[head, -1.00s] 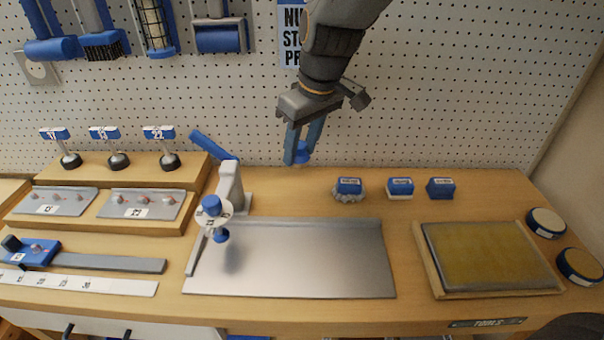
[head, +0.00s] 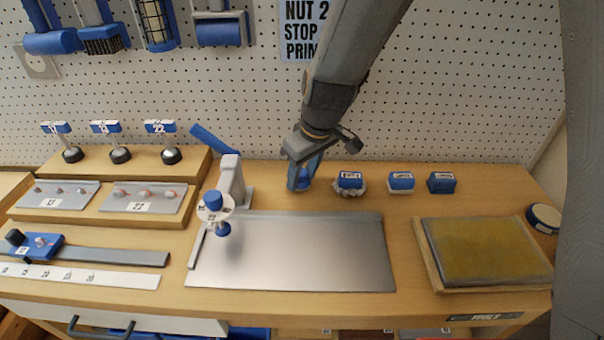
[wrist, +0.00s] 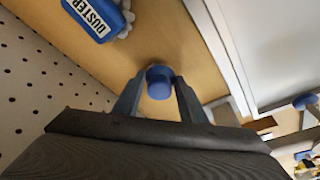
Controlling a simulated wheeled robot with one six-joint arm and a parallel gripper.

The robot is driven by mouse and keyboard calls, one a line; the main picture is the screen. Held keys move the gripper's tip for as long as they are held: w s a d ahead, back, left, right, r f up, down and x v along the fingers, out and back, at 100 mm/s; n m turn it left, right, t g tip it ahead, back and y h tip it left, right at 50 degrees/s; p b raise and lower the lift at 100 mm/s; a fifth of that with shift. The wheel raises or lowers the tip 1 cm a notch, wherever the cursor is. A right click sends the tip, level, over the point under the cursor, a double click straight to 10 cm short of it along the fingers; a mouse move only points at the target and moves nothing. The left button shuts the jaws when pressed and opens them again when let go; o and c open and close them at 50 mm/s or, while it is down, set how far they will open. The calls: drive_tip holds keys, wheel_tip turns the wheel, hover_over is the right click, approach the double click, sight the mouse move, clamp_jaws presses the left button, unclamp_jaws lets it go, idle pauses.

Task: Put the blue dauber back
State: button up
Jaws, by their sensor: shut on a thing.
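My gripper (head: 302,186) is shut on the blue dauber (head: 304,178), low over the back of the bench and left of the blue duster (head: 350,182). In the wrist view the dauber's round blue top (wrist: 160,82) sits between the two fingertips (wrist: 158,84). Its lower end is mostly hidden, and I cannot tell whether it touches the bench. The duster also shows in the wrist view (wrist: 97,16), apart from my gripper.
Two more blue-topped blocks (head: 401,182) (head: 441,182) stand right of the duster. A press with a blue lever (head: 232,182) stands to the left, beside a metal plate (head: 310,255). A framed tan pad (head: 485,250) lies at right. The pegboard (head: 440,90) rises behind.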

drive_tip(key=shift+f, duration=0.15)
drive_tip(key=o, duration=1)
drive_tip(key=shift+r, duration=0.6)
drive_tip(key=b+v, duration=0.1)
drive_tip(key=v, duration=1)
drive_tip(key=shift+d, duration=0.15)
drive_tip(key=shift+s+r, duration=0.15)
drive_tip(key=shift+r, duration=0.05)
